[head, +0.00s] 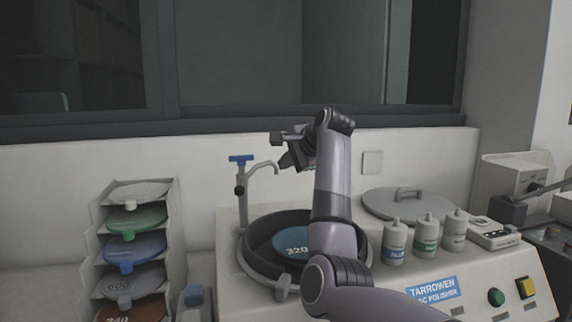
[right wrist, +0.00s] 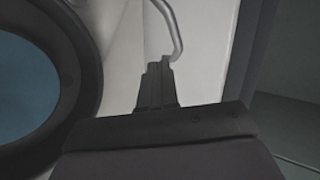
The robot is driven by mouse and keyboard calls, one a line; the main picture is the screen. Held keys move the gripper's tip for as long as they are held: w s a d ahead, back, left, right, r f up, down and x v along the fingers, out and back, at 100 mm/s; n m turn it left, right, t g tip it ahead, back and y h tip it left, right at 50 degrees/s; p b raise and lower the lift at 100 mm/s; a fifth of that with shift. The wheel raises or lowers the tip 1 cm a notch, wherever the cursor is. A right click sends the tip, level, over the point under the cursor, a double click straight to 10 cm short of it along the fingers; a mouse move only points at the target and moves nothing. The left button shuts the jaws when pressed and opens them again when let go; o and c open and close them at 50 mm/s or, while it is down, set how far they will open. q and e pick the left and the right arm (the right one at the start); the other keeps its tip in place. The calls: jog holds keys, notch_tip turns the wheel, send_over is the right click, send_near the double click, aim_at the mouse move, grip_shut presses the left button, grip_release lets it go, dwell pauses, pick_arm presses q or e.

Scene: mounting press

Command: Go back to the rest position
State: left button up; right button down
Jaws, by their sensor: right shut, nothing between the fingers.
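My right arm reaches up over the polisher (head: 390,290) in the head view. My right gripper (head: 287,160) is raised above the polisher's bowl, close to the bent tap (head: 262,168) with the blue handle. Its fingers are shut with nothing between them; they also show shut in the right wrist view (right wrist: 157,85), with the tap's pipe (right wrist: 176,30) just beyond them. The blue disc marked 320 (head: 290,242) lies in the dark round bowl (head: 262,232), partly hidden by my right arm. My left gripper is not in view.
A rack (head: 178,235) of several coloured discs stands left of the polisher. A grey lid (head: 405,205) and three white bottles (head: 395,245) stand on its right side. A grey machine (head: 515,175) is at far right. The wall and window are behind.

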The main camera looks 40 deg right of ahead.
jog(key=s+d+r+b, duration=0.1)
jog(key=s+r, duration=0.4)
jog(key=s, duration=0.3)
jog(key=shift+d+r+b, duration=0.25)
jog(key=shift+d+b, duration=0.05)
jog(key=shift+b, duration=0.05)
